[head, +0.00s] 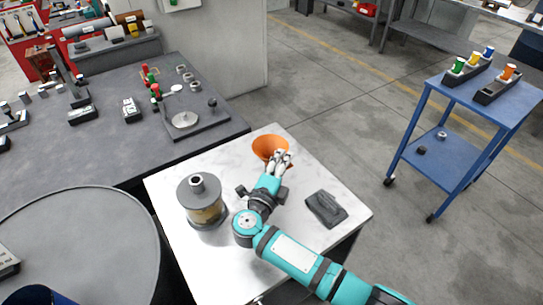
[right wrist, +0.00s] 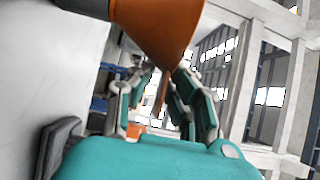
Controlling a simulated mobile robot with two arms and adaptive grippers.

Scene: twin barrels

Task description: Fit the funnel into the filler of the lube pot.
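The orange funnel (head: 268,145) is at the far edge of the white table, wide mouth up in the head view. My right gripper (head: 279,160) is at its lower end. In the right wrist view the funnel's cone (right wrist: 160,28) fills the top, and its narrow spout lies between the fingers (right wrist: 163,85), which close in around it. Finger contact is partly hidden. The lube pot (head: 203,203) stands upright on the table, left of my right gripper, with a grey lid, a short raised filler (head: 197,181) and an amber body. The funnel is apart from it. My left gripper is not in view.
A dark folded item (head: 326,209) lies on the white table (head: 240,285) to the right of my arm. A large drum (head: 75,245) stands at left. A dark bench (head: 150,150) holds several parts. A blue cart (head: 448,165) stands at right, beyond open floor.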

